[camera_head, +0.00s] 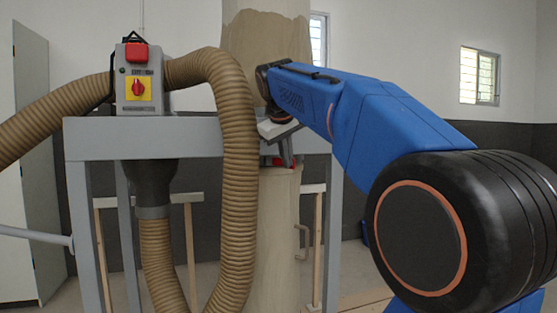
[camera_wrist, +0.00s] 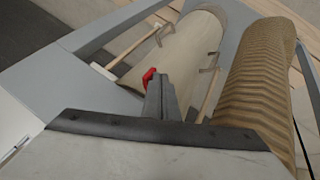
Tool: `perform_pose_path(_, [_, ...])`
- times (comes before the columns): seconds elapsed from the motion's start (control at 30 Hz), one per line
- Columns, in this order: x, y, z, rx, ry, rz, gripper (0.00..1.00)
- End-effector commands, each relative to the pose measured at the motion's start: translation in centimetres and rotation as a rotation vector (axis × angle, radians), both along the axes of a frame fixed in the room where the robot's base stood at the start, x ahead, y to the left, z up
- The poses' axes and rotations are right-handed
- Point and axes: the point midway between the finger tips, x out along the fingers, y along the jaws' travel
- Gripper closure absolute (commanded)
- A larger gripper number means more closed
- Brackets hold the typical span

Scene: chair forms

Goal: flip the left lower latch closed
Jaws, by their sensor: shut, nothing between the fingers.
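In the wrist view the red latch (camera_wrist: 148,76) stands just left of my fingertips. My gripper (camera_head: 287,160) is shut and empty, pointing down beside the red part. In the wrist view its closed grey fingers (camera_wrist: 159,86) partly cover the latch's right side. I cannot tell whether they touch it, or how far the latch is turned.
A thick ribbed tan hose (camera_head: 238,150) hangs close left of the column (camera_head: 280,215). The grey frame (camera_head: 200,143) carries a control box (camera_head: 138,92) with a red knob. A metal handle (camera_head: 303,243) sticks out from the column lower down.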

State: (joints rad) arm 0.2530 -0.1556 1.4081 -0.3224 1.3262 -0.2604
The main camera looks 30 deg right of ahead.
Motion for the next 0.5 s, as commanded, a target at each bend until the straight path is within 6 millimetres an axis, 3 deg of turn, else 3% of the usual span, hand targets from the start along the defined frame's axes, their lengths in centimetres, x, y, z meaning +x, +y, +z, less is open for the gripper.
perform_pose_path(0.5, [-0.2,-4.3,0.0,0.002,0.0,0.374,1.0])
